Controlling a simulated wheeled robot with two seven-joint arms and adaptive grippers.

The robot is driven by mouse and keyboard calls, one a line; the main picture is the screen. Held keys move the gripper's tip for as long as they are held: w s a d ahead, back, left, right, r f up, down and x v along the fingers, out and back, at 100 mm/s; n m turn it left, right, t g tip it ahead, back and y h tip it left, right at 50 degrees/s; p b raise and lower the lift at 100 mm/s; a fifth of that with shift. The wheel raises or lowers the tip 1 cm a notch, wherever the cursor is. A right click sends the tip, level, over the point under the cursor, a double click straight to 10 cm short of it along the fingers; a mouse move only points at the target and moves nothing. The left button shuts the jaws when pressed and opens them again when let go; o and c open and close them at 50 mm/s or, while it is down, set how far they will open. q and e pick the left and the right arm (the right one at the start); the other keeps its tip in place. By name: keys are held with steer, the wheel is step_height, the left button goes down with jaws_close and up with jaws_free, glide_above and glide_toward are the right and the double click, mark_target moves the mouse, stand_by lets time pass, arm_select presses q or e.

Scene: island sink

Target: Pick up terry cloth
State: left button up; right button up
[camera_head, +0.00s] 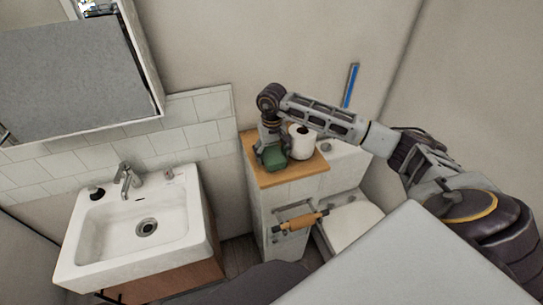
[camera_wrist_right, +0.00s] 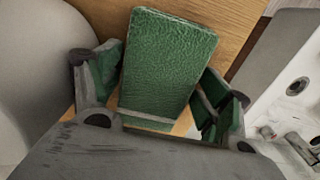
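The terry cloth (camera_head: 276,159) is a green folded block on the wooden top of the low cabinet beside the toilet. In the right wrist view the cloth (camera_wrist_right: 168,62) lies between the two fingers of my right gripper (camera_wrist_right: 165,82). The fingers are spread, one on each side of it, and I see no clear grip on it. In the head view my right gripper (camera_head: 271,148) points down directly over the cloth and hides part of it. My left gripper is not in view.
A white toilet paper roll (camera_head: 301,142) stands close to the right of the cloth on the wooden top (camera_head: 290,177). A paper holder (camera_head: 301,221) juts from the cabinet front. The toilet (camera_head: 352,222) is at right, the sink (camera_head: 143,231) at left.

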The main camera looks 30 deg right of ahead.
mark_target(272, 153)
steer(key=c, duration=0.7)
steer(key=shift+r, duration=0.25)
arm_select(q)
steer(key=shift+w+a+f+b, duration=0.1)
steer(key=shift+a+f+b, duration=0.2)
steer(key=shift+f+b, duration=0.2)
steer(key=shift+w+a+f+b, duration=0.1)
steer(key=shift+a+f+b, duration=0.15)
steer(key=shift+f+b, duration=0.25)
arm_select(e)
step_height(272, 153, up, 18)
steer(key=shift+f, duration=0.25)
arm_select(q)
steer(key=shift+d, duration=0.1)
